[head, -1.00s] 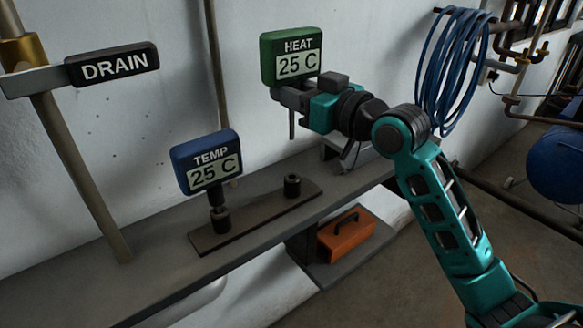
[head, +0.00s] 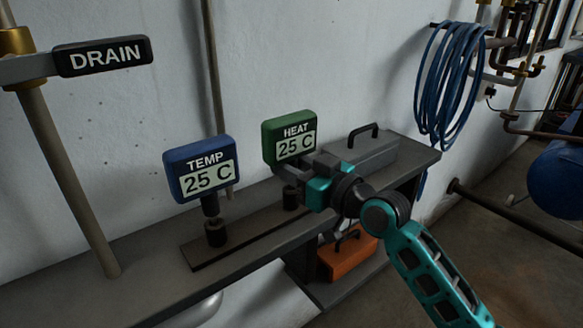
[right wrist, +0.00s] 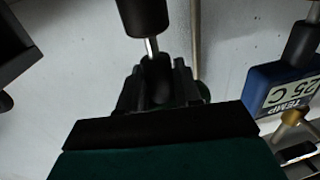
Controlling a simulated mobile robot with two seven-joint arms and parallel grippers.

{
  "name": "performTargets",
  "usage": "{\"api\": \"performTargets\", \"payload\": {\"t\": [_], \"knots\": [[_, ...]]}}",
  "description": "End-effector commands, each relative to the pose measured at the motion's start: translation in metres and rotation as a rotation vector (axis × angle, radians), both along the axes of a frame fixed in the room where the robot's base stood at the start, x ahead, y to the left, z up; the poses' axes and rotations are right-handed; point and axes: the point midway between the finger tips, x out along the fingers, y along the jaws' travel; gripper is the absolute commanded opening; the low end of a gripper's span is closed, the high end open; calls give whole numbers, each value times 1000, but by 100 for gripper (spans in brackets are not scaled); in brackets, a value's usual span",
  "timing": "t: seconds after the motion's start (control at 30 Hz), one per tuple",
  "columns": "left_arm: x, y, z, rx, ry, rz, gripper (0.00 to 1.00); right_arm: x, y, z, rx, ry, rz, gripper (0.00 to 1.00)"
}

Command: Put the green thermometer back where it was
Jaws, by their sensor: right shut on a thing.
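The green thermometer (head: 289,138), marked HEAT 25 C, stands roughly upright over the right end of the dark base plate (head: 190,253). My right gripper (head: 302,178) is shut on its neck, below the display. The dark right socket (head: 290,197) is just below, partly hidden by the gripper. In the right wrist view, my gripper (right wrist: 157,85) holds the dark neck, and a short length of bare metal probe (right wrist: 151,47) shows between it and the socket (right wrist: 143,14). How deep the probe sits is hidden. My left gripper is not in view.
The blue TEMP thermometer (head: 201,168) stands in the left socket (head: 216,232). A grey case (head: 362,155) with a handle is behind my right gripper. An orange toolbox (head: 345,258) is below the shelf. A DRAIN sign (head: 103,56) is at left.

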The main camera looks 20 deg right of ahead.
Motion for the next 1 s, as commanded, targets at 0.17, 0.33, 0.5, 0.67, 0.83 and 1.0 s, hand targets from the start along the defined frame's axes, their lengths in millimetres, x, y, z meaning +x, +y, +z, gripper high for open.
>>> {"api": "performTargets", "payload": {"t": [0.17,0.33,0.5,0.67,0.83,1.0], "knots": [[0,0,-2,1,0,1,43,0,0,-2,0,-1,0,0],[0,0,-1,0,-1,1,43,0,0,-2,0,0,0,48],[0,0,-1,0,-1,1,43,0,0,-2,0,0,0,59],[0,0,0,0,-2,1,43,0,0,-2,1,0,0,59],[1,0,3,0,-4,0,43,-6,-4,0,-1,2,0,59],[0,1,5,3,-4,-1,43,-32,-17,0,-6,2,1,59]]}}
